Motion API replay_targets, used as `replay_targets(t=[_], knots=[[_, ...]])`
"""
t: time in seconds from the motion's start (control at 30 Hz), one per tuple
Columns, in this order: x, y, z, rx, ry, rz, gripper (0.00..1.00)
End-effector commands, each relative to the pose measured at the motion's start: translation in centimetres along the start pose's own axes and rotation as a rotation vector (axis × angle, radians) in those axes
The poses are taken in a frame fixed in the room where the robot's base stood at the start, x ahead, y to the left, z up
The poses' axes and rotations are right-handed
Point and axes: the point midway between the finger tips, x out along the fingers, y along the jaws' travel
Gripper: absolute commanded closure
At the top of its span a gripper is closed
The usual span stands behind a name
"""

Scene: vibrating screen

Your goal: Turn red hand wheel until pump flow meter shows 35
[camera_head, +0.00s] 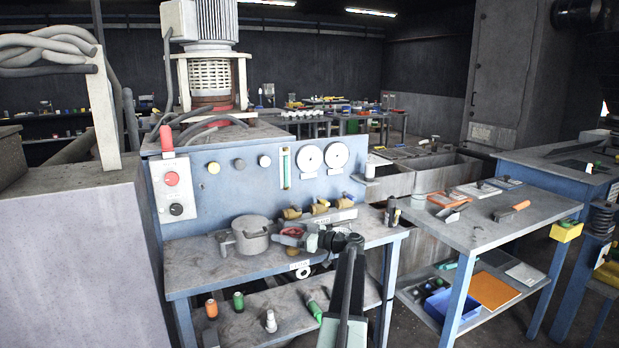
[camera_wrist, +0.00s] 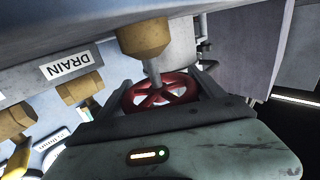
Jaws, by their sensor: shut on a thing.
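The red hand wheel (camera_head: 291,231) is at the front of the blue panel bench, partly hidden by my gripper (camera_head: 308,236) in the head view. In the wrist view the red wheel (camera_wrist: 160,97) sits on a grey stem under a brass valve body (camera_wrist: 145,38). My gripper (camera_wrist: 160,88) is shut on the wheel, with one finger on each side of its rim. A vertical glass tube with a green strip (camera_head: 285,168) is on the panel, left of two round white dials (camera_head: 310,157). Their readings are too small to tell.
A grey pot (camera_head: 250,235) stands on the bench left of the wheel. Several brass valves (camera_head: 320,207) sit behind it. A table with tools (camera_head: 480,225) is on the right.

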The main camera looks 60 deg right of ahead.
Motion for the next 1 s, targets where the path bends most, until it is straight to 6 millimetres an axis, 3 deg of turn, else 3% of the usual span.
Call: replay_targets(t=[0.53,0.57,0.63,1.0], knots=[[-0.01,0.00,0.03,0.000,-0.001,0.000,0.55],[-0.01,0.00,0.03,0.000,-0.001,0.000,0.17],[-0.01,0.00,0.03,0.000,-0.001,0.000,0.00],[-0.49,0.00,0.01,0.000,0.000,0.001,0.00]])
